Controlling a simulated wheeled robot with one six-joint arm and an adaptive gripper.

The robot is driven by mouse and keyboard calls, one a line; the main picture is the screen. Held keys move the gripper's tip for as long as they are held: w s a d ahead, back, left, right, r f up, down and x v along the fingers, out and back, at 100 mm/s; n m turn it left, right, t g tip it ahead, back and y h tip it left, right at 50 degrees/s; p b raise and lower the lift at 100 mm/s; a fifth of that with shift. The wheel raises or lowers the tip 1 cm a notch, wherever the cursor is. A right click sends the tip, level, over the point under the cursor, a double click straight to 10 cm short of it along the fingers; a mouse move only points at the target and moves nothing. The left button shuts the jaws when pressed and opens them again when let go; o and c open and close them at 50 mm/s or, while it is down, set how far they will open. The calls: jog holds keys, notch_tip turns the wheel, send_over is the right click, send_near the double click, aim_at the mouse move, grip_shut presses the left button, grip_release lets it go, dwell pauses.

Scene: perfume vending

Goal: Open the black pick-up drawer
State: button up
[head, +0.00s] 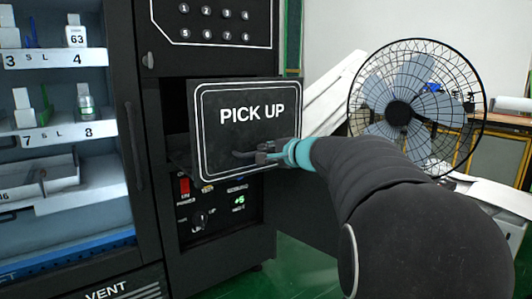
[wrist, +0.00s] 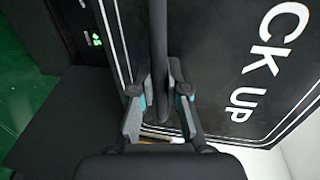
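The black pick-up drawer (head: 225,100) has a flat front with white "PICK UP" lettering and a white outline. Its front stands out from the machine, with a dark opening showing behind its left side. My gripper (head: 262,152) is at the lower right of this front. In the wrist view, a dark bar-shaped handle (wrist: 159,40) runs between the two fingers of my gripper (wrist: 160,92), which are closed in around it. The drawer front with its lettering (wrist: 245,75) fills the right of that view. The drawer's inside is hidden.
The black vending machine (head: 145,165) has lit product shelves (head: 60,130) at left. A keypad panel (head: 212,22) sits above the drawer and a control panel (head: 212,208) below. A fan (head: 400,110) stands at right. Green floor (head: 300,275) shows below.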

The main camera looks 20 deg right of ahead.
jog(key=o, duration=0.4)
jog(key=shift+c, duration=0.2)
jog(key=shift+s, duration=0.1)
jog(key=v, duration=1.2)
jog(key=s+a+f+n+g+p, duration=0.1)
jog(key=s+a+f+n+g, duration=0.15)
jog(key=s+f, duration=0.2)
jog(key=s+a+f+n+g+h+p, duration=0.1)
jog(key=s+a+f+g, duration=0.15)
jog(key=f, duration=0.35)
jog(key=s+a+f+n+g, duration=0.2)
jog(key=s+f+g, duration=0.1)
jog(key=s+f, duration=0.15)
jog(key=s+a+n+g+h+p, duration=0.1)
jog(key=s+a+n+h+p, duration=0.1)
jog(key=s+a+n+p, duration=0.5)
jog(key=s+a+r+n, duration=0.1)
jog(key=s+a+n, duration=0.2)
jog(key=s, duration=0.3)
jog(key=shift+s+a+g+h+p, duration=0.3)
jog(key=shift+s+a+p, duration=0.05)
jog(key=shift+s+a, duration=0.1)
